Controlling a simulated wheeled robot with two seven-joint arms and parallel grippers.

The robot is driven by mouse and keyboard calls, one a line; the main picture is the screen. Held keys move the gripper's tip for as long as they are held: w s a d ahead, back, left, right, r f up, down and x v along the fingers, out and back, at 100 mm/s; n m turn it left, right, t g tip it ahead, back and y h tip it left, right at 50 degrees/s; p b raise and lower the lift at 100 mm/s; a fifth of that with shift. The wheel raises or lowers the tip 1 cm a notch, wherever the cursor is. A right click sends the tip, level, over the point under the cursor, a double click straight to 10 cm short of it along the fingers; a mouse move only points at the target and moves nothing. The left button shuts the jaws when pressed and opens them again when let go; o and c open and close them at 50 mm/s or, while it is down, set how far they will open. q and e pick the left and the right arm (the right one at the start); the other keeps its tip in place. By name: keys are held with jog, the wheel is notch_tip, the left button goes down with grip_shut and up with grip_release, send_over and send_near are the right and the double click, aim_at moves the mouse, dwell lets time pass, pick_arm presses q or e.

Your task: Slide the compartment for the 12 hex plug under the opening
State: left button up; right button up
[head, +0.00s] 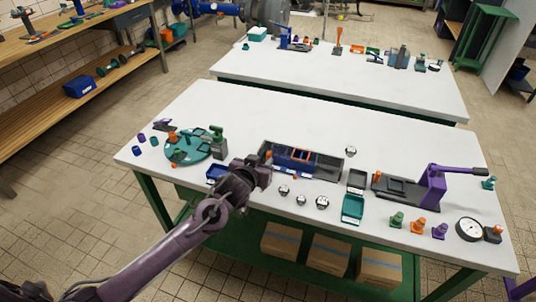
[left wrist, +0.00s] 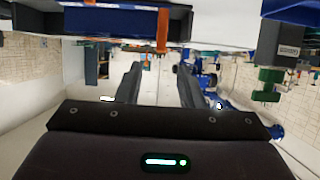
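A slider unit with a dark base (head: 327,170) lies mid-table on the white tabletop. On it is a blue sliding box (head: 285,163) with open compartments, one edged in orange (head: 301,155). The labels are too small to read, so I cannot tell which compartment is for the 12 hex plug. My left gripper (head: 264,165) is at the unit's left end and hides part of it. In the left wrist view its two fingers (left wrist: 160,72) are apart and empty, with an orange upright handle (left wrist: 163,30) ahead between them. My right gripper is not in view.
A teal turntable (head: 186,152) and a green-topped stand (head: 218,144) are to the left. Several silver pieces (head: 301,199) lie in front.

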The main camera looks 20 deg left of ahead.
aim_at(269, 153)
pick_arm(q)
jog(key=x, duration=0.6)
jog(key=shift+s, duration=0.1)
grip_shut()
